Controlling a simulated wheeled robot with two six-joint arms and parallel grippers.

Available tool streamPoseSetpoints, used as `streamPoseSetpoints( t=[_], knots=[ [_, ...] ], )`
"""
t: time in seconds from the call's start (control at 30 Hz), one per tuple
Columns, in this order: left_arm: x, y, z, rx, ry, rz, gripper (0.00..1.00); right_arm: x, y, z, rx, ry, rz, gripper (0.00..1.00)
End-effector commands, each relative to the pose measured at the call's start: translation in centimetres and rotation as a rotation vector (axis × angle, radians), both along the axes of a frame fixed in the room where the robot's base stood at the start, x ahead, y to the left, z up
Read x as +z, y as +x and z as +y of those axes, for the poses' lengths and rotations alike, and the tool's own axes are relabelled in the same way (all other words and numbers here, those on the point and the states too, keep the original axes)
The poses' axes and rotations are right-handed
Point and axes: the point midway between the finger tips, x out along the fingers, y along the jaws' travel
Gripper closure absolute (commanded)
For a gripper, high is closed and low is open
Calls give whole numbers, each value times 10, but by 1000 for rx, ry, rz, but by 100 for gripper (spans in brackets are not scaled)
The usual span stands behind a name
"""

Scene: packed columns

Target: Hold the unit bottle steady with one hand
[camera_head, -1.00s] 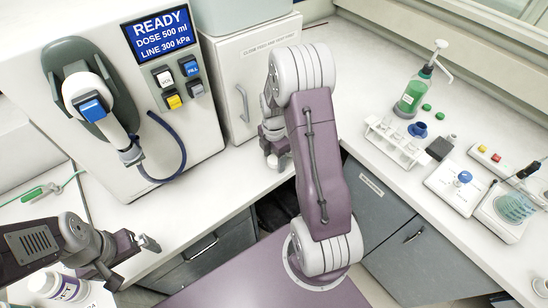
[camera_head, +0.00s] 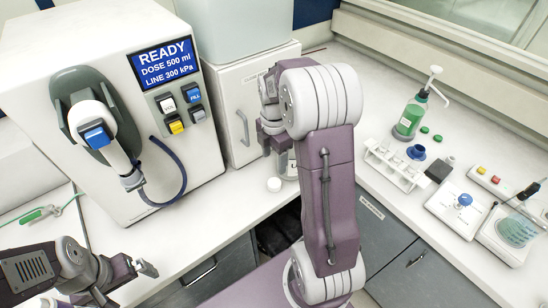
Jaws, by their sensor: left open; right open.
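A pale bottle (camera_head: 291,168) with dark lettering, likely the unit bottle, stands on the counter beside the white cabinet. My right arm hides much of it, and only part of its label shows. My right gripper (camera_head: 274,146) is open, just above and to the left of this bottle; I cannot tell whether they touch. A small white round cap (camera_head: 274,184) lies on the counter in front of it. My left gripper (camera_head: 143,270) is open and empty over the front edge of the left counter.
The dispenser (camera_head: 105,110) with its READY screen, nozzle and blue hose stands at the left. A test-tube rack (camera_head: 396,166), green pump bottle (camera_head: 411,117) and small instruments fill the right counter. The counter between dispenser and cap is clear.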

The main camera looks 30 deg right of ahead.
Motion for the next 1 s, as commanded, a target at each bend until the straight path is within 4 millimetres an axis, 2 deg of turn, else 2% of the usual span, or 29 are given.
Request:
streamPoseSetpoints(
  t=[0.07,0.17,0.27,0.4,0.5,0.6,0.73,1.0],
  knots=[
    [0,0,0,0,0,0,0,0,-1,2,-14,0,-1,36],
    [0,0,0,0,0,0,0,-3,-8,18,-158,1,-9,36],
    [0,0,0,0,0,0,0,-11,-27,49,-480,9,-29,36],
    [0,0,0,0,0,0,0,-24,-63,90,-1002,40,-58,36],
    [0,0,0,0,0,0,0,-31,-88,108,-1306,66,-68,36],
    [0,0,0,0,0,0,0,-37,-104,118,-1509,87,-69,36],
    [0,0,0,0,0,0,0,-39,-112,122,-1622,100,-69,36],
    [0,0,0,0,0,0,0,-40,-113,122,-1631,99,-68,36]
  ],
)
